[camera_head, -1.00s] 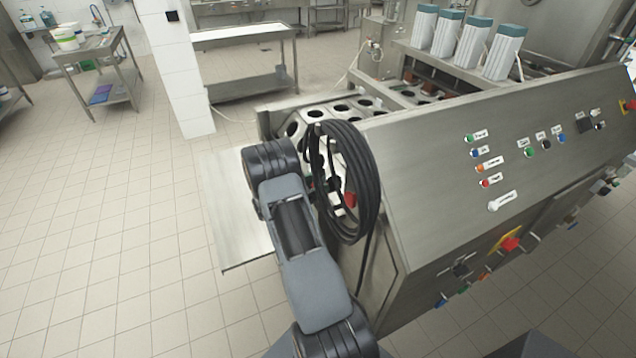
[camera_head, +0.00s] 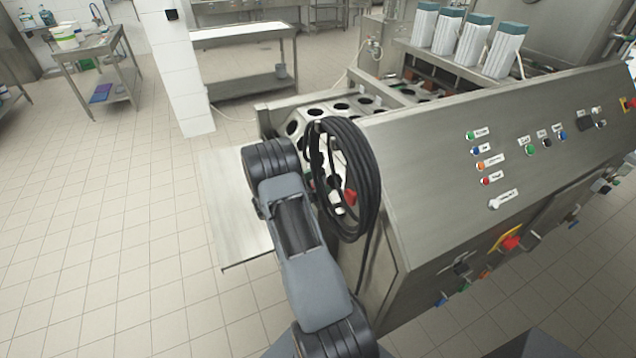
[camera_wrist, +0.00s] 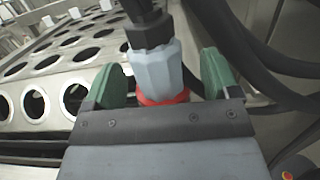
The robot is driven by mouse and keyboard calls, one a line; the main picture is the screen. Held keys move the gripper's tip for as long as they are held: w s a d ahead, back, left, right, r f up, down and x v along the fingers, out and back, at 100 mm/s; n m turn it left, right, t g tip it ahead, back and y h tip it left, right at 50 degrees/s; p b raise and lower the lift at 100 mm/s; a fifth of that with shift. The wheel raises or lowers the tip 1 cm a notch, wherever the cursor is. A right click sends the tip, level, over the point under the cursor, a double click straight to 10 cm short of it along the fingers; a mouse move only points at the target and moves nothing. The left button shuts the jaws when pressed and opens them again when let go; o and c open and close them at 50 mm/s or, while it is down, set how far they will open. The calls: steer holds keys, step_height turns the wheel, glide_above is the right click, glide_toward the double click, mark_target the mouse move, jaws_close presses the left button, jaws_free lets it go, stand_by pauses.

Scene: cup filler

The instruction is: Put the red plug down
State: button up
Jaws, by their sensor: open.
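The red plug (camera_wrist: 157,72) stands between the fingers of my gripper (camera_wrist: 160,80) in the wrist view. It has a pale grey-blue body, a red ring at its lower end and a black collar on top. My gripper is open, with one green-padded finger on each side of the plug. The plug's lower end is hidden behind the gripper body, so I cannot tell what it rests on. In the head view a small red part (camera_head: 350,196) shows through the coiled black cable (camera_head: 352,155); my arm and the cable hide most of the gripper there.
The steel filling machine (camera_head: 450,150) stands to the right, with labelled buttons on its sloped panel. Its plate with round holes (camera_wrist: 52,82) lies left of the gripper in the wrist view. Black cable loops (camera_wrist: 285,62) hang close on the right. The floor at left is open.

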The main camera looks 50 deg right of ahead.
steer(key=shift+w+a+r, duration=0.1)
steer(key=shift+a+r, duration=0.05)
steer(key=shift+r, duration=0.15)
steer(key=b+v, duration=0.3)
steer(key=v, duration=0.7)
steer(key=s+a+r+m+t+y, duration=0.4)
steer(key=a+y, duration=0.2)
steer(key=a, duration=0.2)
steer(key=s+a+r+m+t+y, duration=0.4)
steer(key=s+a+m+y, duration=0.1)
steer(key=a, duration=0.3)
steer(key=s+a+r+m+t+y, duration=0.3)
steer(key=s+a+r+m+y, duration=0.1)
steer(key=a+y, duration=0.3)
steer(key=shift+s+a+r+m+t, duration=0.3)
steer(key=shift+s+a+r+t, duration=0.15)
steer(key=shift+s+a, duration=0.3)
steer(key=shift+w, duration=0.1)
